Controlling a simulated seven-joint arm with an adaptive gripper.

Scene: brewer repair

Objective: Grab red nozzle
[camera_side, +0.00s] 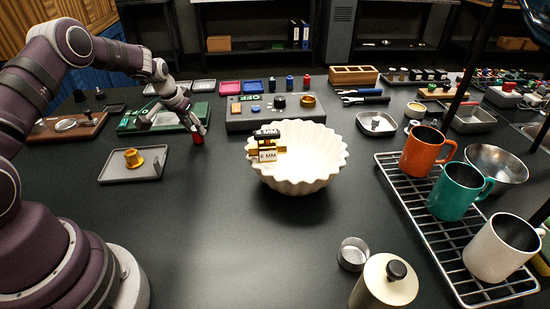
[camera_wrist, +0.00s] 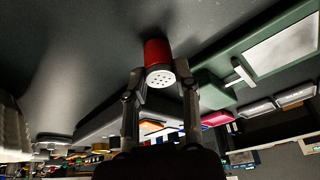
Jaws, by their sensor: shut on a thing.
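The red nozzle (camera_wrist: 157,54) is a small red cylinder with a pale, perforated round end face. In the wrist view it sits between the two fingertips of my gripper (camera_wrist: 160,82), which are shut on it. In the side view the red nozzle (camera_side: 197,138) shows at the end of my gripper (camera_side: 198,129), just right of the green tray. Whether it touches the table is hard to tell.
A green tray (camera_side: 127,126) lies beside my gripper. A grey tray (camera_side: 118,179) with a yellow flanged part (camera_side: 134,158) is front left. A grey control box (camera_side: 236,124) and a white fluted bowl (camera_side: 325,160) stand to the right. The front middle table is clear.

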